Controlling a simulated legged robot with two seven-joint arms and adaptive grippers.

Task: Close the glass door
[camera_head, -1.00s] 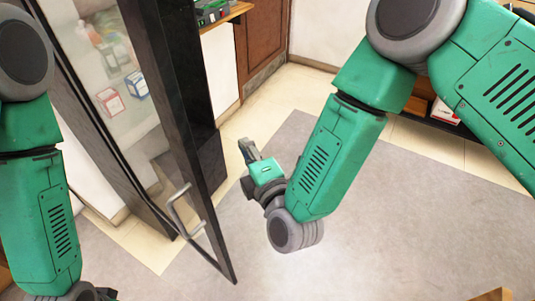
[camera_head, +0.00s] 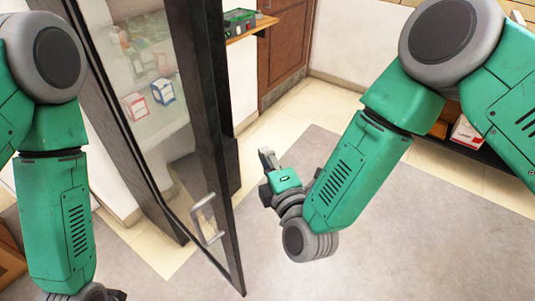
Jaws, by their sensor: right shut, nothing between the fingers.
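The glass door (camera_head: 185,150) has a dark frame and stands ajar at the left of the head view, its lower free corner reaching toward me. Its metal handle (camera_head: 207,222) is on the near side, low on the frame. My right gripper (camera_head: 266,160) is shut and empty, just right of the door's dark edge and apart from the handle. My left arm comes down at the left edge; its gripper is mostly cut off at the bottom, so its fingers are hidden.
Small boxes (camera_head: 163,91) show through the glass. A shelf (camera_head: 252,28) with a green item is behind the door. A brown wooden door (camera_head: 287,45) is at the back. A low dark shelf (camera_head: 480,150) with boxes is at right. The grey carpet (camera_head: 400,240) is clear.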

